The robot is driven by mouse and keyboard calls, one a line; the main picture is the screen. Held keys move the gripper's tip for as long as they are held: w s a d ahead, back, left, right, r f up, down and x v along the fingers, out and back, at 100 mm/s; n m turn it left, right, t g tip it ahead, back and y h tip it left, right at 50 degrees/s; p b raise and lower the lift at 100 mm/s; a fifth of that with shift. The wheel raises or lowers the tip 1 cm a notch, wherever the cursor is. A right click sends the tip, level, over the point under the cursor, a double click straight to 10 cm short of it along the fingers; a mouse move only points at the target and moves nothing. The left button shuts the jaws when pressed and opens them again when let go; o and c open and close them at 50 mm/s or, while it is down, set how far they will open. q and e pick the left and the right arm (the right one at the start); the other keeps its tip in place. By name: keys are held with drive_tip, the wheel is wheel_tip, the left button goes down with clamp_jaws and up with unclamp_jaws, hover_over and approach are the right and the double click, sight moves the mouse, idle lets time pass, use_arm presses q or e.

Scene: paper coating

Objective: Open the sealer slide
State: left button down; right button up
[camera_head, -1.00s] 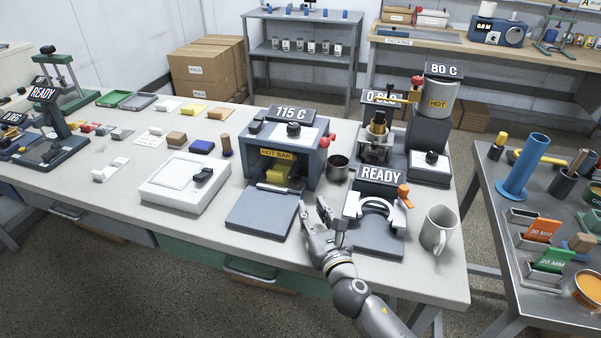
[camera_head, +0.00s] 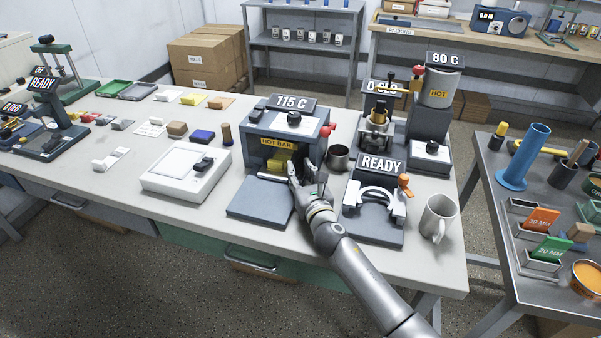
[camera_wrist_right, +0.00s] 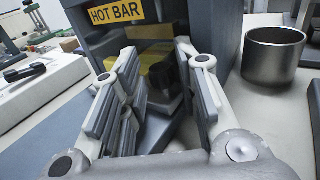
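The sealer (camera_head: 257,135) is a blue-grey box with a 115 C display and a yellow HOT BAR label, which also shows in the wrist view (camera_wrist_right: 115,14). Its dark slide plate (camera_head: 258,208) lies flat in front, with a pale bar (camera_head: 272,177) across its back end. A yellow piece (camera_head: 277,166) sits in the sealer's opening. My right gripper (camera_head: 306,174) is at the front right of the opening. In the wrist view my right gripper (camera_wrist_right: 158,62) has its fingers apart, with a dark block (camera_wrist_right: 163,76) showing between them; contact is unclear. My left gripper is out of view.
A steel cup (camera_wrist_right: 272,55) stands close right of the sealer. The READY device (camera_head: 375,215) and a white mug (camera_head: 438,218) stand farther right. A white flat device (camera_head: 187,176) is on the left. The bench edge in front is clear.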

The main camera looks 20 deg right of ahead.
clamp_jaws()
idle(0.3)
drive_tip(key=s+a, duration=0.2)
drive_tip(key=s, duration=0.1)
drive_tip(key=s+a+p, duration=0.1)
drive_tip(key=s+a, duration=0.1)
drive_tip(key=s, duration=0.2)
drive_tip(key=s+a, duration=0.3)
drive_tip(key=shift+s+p, duration=0.3)
drive_tip(key=shift+p, duration=0.05)
unclamp_jaws()
drive_tip(key=shift+w, duration=0.1)
